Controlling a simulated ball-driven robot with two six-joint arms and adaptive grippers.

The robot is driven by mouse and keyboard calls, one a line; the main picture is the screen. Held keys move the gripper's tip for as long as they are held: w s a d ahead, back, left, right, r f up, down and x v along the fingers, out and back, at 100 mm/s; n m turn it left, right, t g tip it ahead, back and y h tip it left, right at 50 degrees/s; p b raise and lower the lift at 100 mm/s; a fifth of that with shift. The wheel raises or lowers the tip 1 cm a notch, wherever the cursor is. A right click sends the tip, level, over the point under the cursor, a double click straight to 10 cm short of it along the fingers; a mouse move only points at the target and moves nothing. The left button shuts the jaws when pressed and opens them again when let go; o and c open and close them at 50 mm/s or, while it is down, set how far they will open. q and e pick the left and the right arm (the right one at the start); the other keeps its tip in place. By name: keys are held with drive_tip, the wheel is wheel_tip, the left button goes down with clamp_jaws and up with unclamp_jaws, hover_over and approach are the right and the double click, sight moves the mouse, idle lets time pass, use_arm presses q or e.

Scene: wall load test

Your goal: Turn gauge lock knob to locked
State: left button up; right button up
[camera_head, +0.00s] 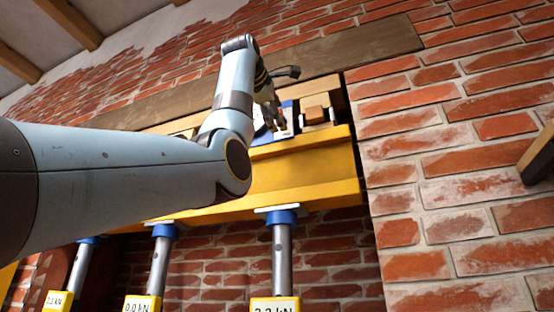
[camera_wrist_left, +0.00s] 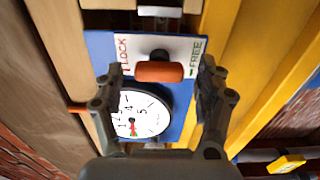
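The lock knob (camera_wrist_left: 160,71), an orange-red bar, lies crosswise in the left wrist view on a white plate (camera_wrist_left: 133,48) marked LOCK at left and FREE at right. I cannot tell which mark it is set to. The round white gauge (camera_wrist_left: 143,115) sits just below it on a blue panel (camera_wrist_left: 98,44). My left gripper (camera_wrist_left: 160,68) is open, one finger on each side of the knob, apparently not touching it. In the head view my left gripper (camera_head: 270,105) is at the blue panel (camera_head: 263,133) and hides the knob. My right gripper is out of view.
A yellow beam (camera_head: 295,180) runs below the panel on steel props (camera_head: 281,255) with kN readouts. A wooden block (camera_head: 318,108) stands right of the panel. A timber (camera_head: 385,42) crosses the brick wall (camera_head: 450,170) above. A wooden piece (camera_head: 540,155) juts in at right.

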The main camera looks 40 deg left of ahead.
use_arm(q)
drive_tip(key=v, duration=1.2)
